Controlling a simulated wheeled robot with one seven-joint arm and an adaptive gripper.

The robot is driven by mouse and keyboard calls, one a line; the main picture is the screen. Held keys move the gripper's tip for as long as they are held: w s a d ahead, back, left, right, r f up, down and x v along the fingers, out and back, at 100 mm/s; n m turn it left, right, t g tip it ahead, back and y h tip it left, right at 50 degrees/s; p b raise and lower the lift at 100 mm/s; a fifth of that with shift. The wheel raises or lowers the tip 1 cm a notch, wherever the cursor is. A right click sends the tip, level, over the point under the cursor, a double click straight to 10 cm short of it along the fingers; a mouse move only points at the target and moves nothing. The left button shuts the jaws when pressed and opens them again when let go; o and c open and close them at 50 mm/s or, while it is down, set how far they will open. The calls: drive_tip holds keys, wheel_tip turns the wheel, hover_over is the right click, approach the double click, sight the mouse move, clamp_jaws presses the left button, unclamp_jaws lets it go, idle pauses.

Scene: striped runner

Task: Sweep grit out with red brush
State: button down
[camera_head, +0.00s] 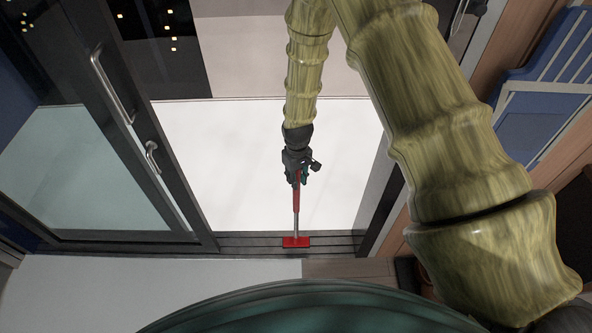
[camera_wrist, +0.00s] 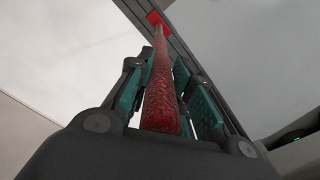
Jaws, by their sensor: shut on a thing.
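The red brush has a red grip (camera_head: 296,200), a pale metal shaft and a flat red head (camera_head: 296,242). My gripper (camera_head: 297,178) is shut on the red grip, and the brush hangs down from it. The head is over the dark grooved door track (camera_head: 250,241), at the doorway threshold; I cannot tell if it touches. In the wrist view the red grip (camera_wrist: 163,95) lies between the teal finger pads, with the red head (camera_wrist: 155,18) at the far end over the grooved strip. Grit is not discernible in either view.
A glass sliding door (camera_head: 90,165) with metal handles (camera_head: 115,90) stands at the left of the doorway. A door post (camera_head: 385,205) bounds the right. A blue seat or rack (camera_head: 540,80) is at the upper right. The white floor (camera_head: 240,150) beyond the track is clear.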

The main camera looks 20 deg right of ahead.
drive_tip(key=shift+s+r+p, duration=0.1)
drive_tip(key=shift+r+p, duration=0.25)
drive_tip(key=shift+p, duration=0.65)
drive_tip(key=shift+f, duration=0.15)
